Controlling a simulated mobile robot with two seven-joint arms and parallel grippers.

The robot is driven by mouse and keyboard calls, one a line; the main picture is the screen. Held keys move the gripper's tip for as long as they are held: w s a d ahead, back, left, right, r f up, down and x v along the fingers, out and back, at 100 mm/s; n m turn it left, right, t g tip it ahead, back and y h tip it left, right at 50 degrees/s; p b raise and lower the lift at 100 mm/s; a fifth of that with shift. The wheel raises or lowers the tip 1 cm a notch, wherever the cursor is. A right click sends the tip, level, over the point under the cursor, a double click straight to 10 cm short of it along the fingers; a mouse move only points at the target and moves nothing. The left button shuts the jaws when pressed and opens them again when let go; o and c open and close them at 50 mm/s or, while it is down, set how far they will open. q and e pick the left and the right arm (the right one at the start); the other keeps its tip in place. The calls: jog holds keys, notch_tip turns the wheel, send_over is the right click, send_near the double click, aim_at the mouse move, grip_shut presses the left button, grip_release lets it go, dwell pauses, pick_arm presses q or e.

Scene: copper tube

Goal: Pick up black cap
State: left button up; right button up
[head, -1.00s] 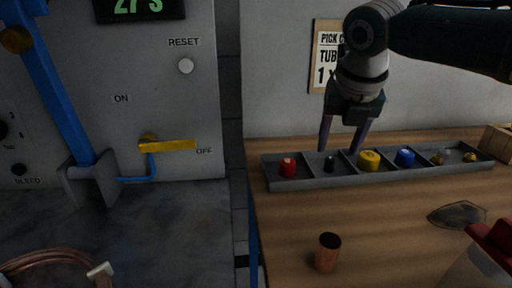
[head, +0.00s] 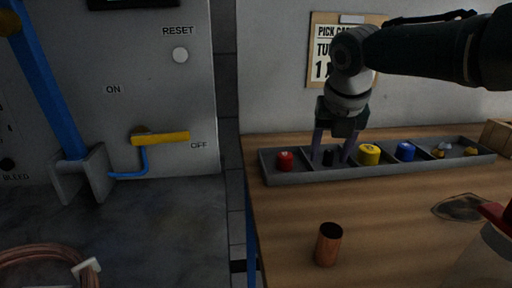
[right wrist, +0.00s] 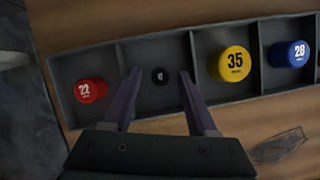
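The small black cap (head: 328,157) stands in the second compartment from the left of the grey tray (head: 292,178). It also shows in the right wrist view (right wrist: 160,76), a little beyond and between the fingertips. My right gripper (head: 333,158) is open, its two purple fingers (right wrist: 157,72) apart on either side of the cap's compartment. Its fingers reach down into the tray in the head view. I cannot tell whether either finger touches the cap. My left gripper is not in view.
A red cap (head: 285,161) sits left of the black one; a yellow cap (head: 369,154) and a blue cap (head: 405,151) sit to the right. A copper tube (head: 328,244) stands on the wooden table (head: 385,225).

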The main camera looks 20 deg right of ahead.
grip_shut()
jog(key=shift+r, duration=0.1)
dwell(0.5)
